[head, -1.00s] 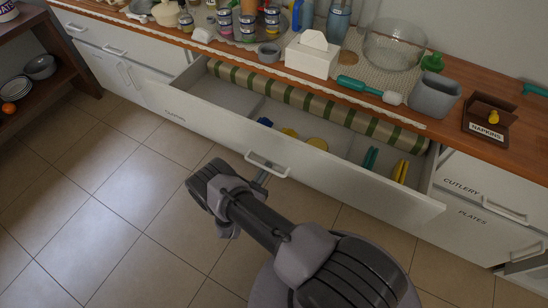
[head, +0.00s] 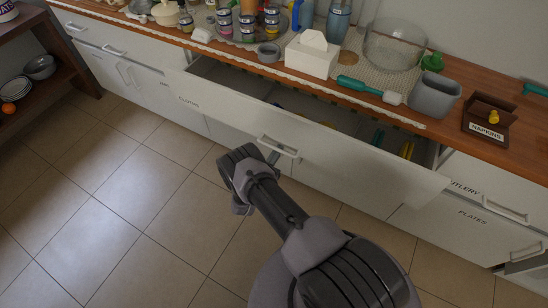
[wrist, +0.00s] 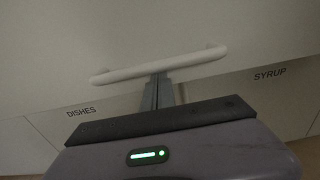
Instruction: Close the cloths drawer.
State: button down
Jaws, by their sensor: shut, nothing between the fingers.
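The cloths drawer (head: 330,146) is the wide white drawer under the countertop, labelled CLOTHS at its left end. Inside, parts of green and yellow items show, mostly hidden by the drawer front and the counter edge. Its white bar handle (head: 278,147) is at the middle of the front; it also shows in the wrist view (wrist: 160,67). My gripper (head: 272,157) is shut and empty, its fingertips at the handle's middle. In the wrist view the fingers (wrist: 158,90) reach up to the bar and appear to touch it.
The wooden countertop (head: 470,139) holds a tissue box (head: 312,54), a glass bowl (head: 394,45), a grey container (head: 435,94) and a napkin holder (head: 489,115). A plates drawer (head: 473,217) is at the lower right. The tiled floor at left is clear.

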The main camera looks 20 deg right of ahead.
aim_at(283, 143)
jog(key=shift+x, duration=5.45)
jog(key=shift+x, duration=1.5)
jog(key=p+v, duration=0.3)
jog(key=v, duration=0.6)
jog(key=shift+a, duration=0.1)
